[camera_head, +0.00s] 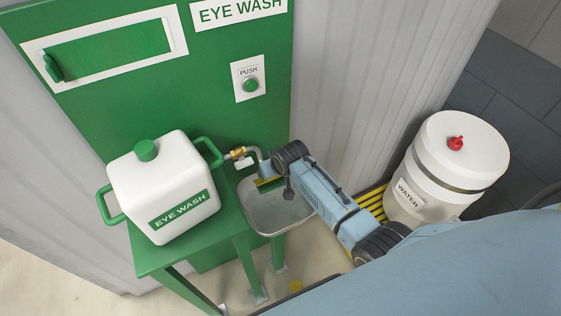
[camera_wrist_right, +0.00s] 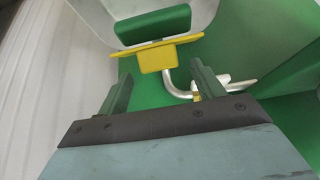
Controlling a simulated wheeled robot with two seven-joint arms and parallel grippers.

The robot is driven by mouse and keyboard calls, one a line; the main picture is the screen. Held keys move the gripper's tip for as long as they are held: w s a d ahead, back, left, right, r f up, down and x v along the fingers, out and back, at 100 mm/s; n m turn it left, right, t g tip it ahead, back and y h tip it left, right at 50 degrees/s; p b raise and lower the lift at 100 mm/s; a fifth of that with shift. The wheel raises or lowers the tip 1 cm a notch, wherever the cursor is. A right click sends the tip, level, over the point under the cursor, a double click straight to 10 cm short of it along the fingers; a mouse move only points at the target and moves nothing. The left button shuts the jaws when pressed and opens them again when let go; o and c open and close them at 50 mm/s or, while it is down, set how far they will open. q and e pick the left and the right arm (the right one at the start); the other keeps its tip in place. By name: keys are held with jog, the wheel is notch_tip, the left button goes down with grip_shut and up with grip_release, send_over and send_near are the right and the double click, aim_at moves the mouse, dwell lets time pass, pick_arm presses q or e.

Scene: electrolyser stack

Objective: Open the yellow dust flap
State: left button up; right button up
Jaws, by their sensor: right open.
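The yellow dust flap (camera_wrist_right: 158,57) shows in the right wrist view as a thin plate with a square tab, lying along a green block-shaped head (camera_wrist_right: 153,25). In the head view a small yellow strip of the flap (camera_head: 269,183) shows over the sink, mostly hidden by my right arm. My right gripper (camera_wrist_right: 162,80) is open, with its two green fingers apart and nothing between them. The tab lies just beyond the fingertips, roughly centred between them; I cannot tell whether they touch. My left gripper is not in view.
A grey sink (camera_head: 268,217) lies beneath. A silver bent pipe (camera_wrist_right: 172,84) runs close to the right finger. A white eye wash canister (camera_head: 163,187) stands left on a green stand. A white water barrel (camera_head: 447,160) stands right. A PUSH button (camera_head: 250,85) is on the green panel.

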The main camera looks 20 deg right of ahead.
jog(key=v, duration=1)
jog(key=shift+c, duration=0.2)
